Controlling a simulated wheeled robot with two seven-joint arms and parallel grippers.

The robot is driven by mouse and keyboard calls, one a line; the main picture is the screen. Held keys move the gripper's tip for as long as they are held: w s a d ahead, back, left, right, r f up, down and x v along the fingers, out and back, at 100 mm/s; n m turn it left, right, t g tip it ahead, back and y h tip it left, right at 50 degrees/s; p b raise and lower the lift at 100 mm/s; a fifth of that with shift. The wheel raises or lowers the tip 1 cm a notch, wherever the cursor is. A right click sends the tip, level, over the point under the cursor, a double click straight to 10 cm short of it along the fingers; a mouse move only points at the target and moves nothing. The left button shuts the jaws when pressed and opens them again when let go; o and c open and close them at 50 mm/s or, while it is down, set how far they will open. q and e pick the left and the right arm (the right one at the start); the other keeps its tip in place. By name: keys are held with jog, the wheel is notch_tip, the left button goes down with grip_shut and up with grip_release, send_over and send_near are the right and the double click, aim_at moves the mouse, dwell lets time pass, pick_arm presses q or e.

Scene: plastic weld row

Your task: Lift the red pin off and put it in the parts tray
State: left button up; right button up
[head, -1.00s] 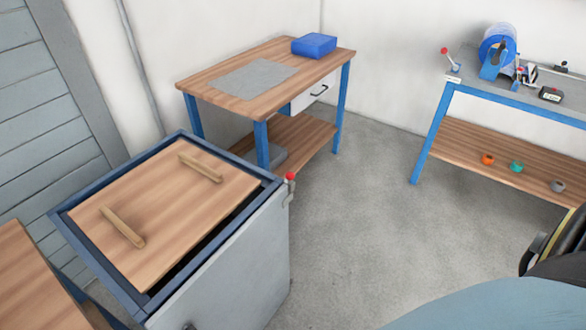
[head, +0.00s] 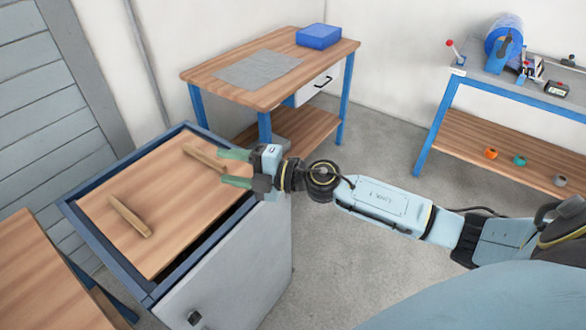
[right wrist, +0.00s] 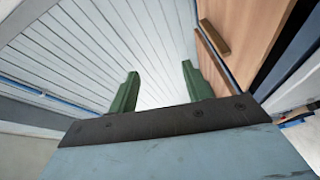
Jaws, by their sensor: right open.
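My right gripper (head: 225,168) is open and empty, over the right side of the grey cabinet near a wooden bar. Its two green fingers (right wrist: 160,72) stand apart in the right wrist view, with nothing between them. The red pin at the cabinet's right corner, visible earlier, is hidden behind my right gripper and wrist in the head view. It does not show in the right wrist view. A blue box (head: 319,37) sits on the back wooden bench; I cannot tell whether it is the parts tray. My left gripper is not in view.
The cabinet (head: 222,265) has a blue rim and a wooden lid with two bars (head: 130,217). A grey mat (head: 258,70) lies on the back bench. The right bench (head: 470,92) holds a blue reel (head: 503,40) and a red-knobbed part. Floor between benches is clear.

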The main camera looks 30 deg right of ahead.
jog(key=d+n+g+h, duration=0.85)
jog(key=d+h, duration=0.25)
jog(key=d, duration=0.9)
jog(key=shift+t, duration=0.35)
jog(key=x, duration=0.9)
jog(key=b+x, duration=0.1)
jog(key=x, duration=0.3)
jog(key=shift+s+d+f, duration=0.1)
jog(key=shift+s+f, duration=0.15)
jog(key=shift+f, duration=0.1)
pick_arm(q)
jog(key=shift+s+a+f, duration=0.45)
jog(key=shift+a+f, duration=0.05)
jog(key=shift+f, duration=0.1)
